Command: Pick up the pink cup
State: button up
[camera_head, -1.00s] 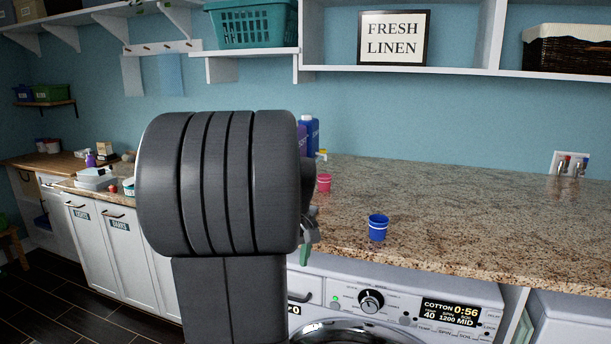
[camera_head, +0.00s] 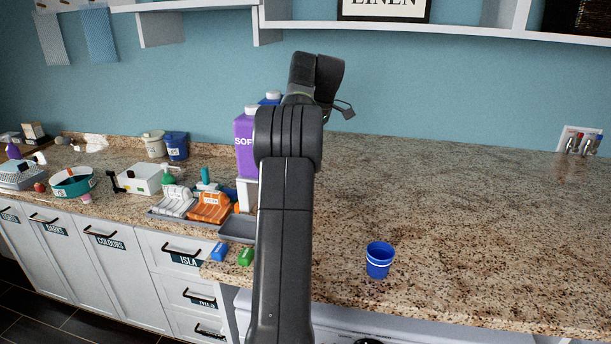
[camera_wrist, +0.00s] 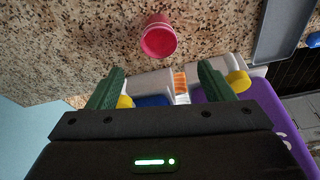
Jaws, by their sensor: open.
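The pink cup (camera_wrist: 158,38) shows in the wrist view at the top centre, on the speckled granite counter, with its open rim facing the camera. In the head view the cup is hidden, apparently behind my arm. My gripper (camera_wrist: 161,70) is open, with its two green fingers apart. The cup lies beyond the fingertips in the picture, roughly in line with the gap and not between the fingers. In the head view my gripper's fingers cannot be made out clearly behind the arm.
A blue cup (camera_head: 379,260) stands on the counter right of my arm. A purple bottle (camera_head: 245,145) stands left of it; purple and white containers also lie below the fingers in the wrist view. A grey tray (camera_wrist: 280,35) is at the right there.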

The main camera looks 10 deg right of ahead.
jog(key=x, duration=0.8)
jog(key=shift+a+f, duration=0.1)
jog(key=shift+f, duration=0.05)
jog(key=shift+p+x, duration=1.1)
jog(key=shift+x, duration=1.6)
jog(key=c, duration=1.1)
